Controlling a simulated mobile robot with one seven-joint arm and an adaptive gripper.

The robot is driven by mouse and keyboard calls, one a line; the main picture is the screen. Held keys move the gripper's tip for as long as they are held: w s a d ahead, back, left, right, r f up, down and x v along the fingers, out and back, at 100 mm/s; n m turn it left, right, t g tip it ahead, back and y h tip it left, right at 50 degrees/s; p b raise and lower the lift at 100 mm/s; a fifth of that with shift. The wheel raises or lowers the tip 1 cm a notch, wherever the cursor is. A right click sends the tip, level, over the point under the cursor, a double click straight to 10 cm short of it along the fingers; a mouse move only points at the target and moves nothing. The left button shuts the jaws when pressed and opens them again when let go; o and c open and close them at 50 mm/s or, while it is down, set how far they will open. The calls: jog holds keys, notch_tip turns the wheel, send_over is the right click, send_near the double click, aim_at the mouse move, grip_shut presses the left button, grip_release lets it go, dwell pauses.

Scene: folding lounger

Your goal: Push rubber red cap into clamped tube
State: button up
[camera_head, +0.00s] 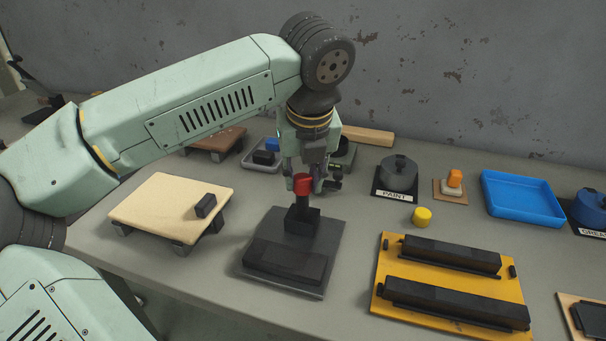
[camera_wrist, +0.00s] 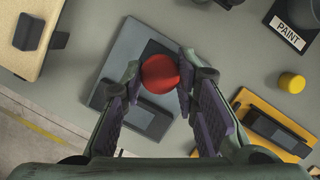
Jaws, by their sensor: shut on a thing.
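The red rubber cap (camera_head: 302,184) is between the fingers of my gripper (camera_head: 310,182), directly over the dark clamp (camera_head: 302,218) on a grey base plate (camera_head: 325,250). In the wrist view the cap (camera_wrist: 159,74) shows as a red disc, and my gripper (camera_wrist: 157,80) has its fingers against both sides of it. My gripper is shut on the cap. A dark upright part, probably the tube, shows between the cap and the clamp. The cap and my fingers hide its top, so I cannot tell whether cap and tube touch.
A cream board (camera_head: 160,205) with a small black block (camera_head: 205,206) stands left. A yellow-orange plate (camera_head: 395,262) with black bars lies right. A yellow cap (camera_head: 422,216), paint pot (camera_head: 398,172) and blue tray (camera_head: 521,199) are behind it. Bare tabletop shows between the base plate and yellow-orange plate.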

dwell(0.3)
jog(key=o, duration=1.2)
jog(key=v, duration=1.2)
